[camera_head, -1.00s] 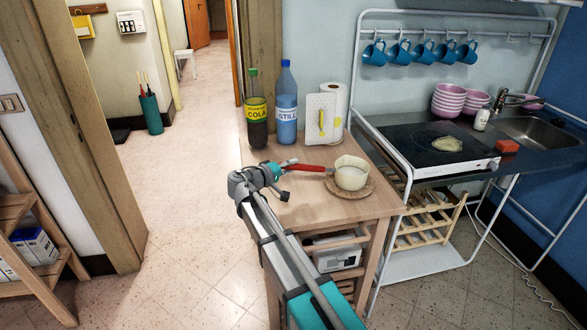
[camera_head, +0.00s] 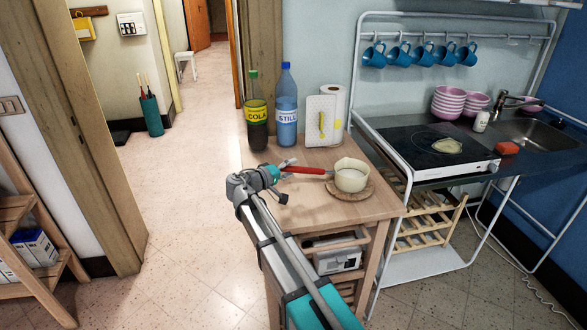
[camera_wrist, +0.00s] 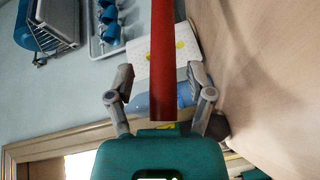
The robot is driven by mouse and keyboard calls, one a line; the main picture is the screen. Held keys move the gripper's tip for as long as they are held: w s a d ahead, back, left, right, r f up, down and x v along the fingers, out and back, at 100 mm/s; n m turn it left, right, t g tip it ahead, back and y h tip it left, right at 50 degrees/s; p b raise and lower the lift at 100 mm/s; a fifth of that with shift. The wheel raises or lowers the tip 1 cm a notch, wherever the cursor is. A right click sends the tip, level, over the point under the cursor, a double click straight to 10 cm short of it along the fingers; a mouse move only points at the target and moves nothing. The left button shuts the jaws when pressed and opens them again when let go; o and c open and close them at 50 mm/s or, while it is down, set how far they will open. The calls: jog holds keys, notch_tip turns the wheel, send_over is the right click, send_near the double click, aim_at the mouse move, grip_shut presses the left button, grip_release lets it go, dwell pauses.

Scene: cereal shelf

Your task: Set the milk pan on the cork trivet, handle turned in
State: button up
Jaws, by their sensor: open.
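The cream milk pan (camera_head: 350,178) sits upright on the round cork trivet (camera_head: 367,190) on the wooden trolley top. Its red handle (camera_head: 308,170) points left in the head view, towards my gripper (camera_head: 288,178). In the wrist view the red handle (camera_wrist: 162,60) runs down between the two fingers of my gripper (camera_wrist: 162,82), with a gap on each side. My gripper is open around the handle's end and holds nothing. The pan's bowl is out of the wrist view.
A cola bottle (camera_head: 257,115) and a still water bottle (camera_head: 286,105) stand at the trolley's back, beside a patterned card (camera_head: 320,119) and a paper roll (camera_head: 340,100). A hob (camera_head: 413,150) is at the right. The trolley's front right is clear.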

jog(key=p+v, duration=0.1)
jog(key=v, duration=1)
jog(key=shift+a, duration=0.2)
jog(key=shift+s, duration=0.25)
dwell(1.4)
